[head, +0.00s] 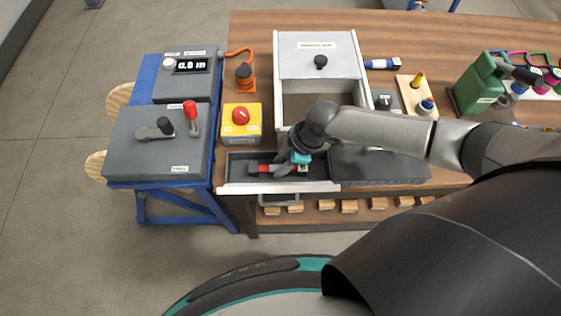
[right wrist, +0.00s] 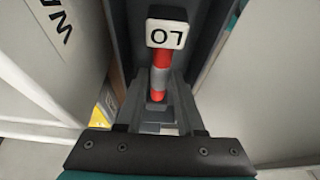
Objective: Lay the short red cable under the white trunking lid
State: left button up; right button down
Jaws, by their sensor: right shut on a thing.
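My right gripper (head: 283,168) is low inside a dark open tray (head: 238,178) at the table's front edge. It is shut on a short red-and-grey piece (head: 262,168) with a white end tag. In the right wrist view, this piece (right wrist: 160,80) sits between my jaws (right wrist: 160,98), and its tag shows "LO" upside down. Whether it is the short red cable is unclear. A white panel (head: 317,60) with a black knob and a small label covers the back of a white-walled box; I cannot tell whether it is the trunking lid. My left gripper is not in view.
A yellow box with a red button (head: 241,122) stands left of the white box. Grey control boxes (head: 158,150) stand on a blue frame. A green device (head: 478,85) and coloured cables (head: 540,58) are at the back right. My right arm crosses the table's right side.

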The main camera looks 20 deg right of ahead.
jog(key=shift+f, duration=0.35)
jog(key=shift+c, duration=2.2)
grip_release()
jog(key=p+v, duration=0.2)
jog(key=v, duration=1.3)
jog(key=shift+r, duration=0.1)
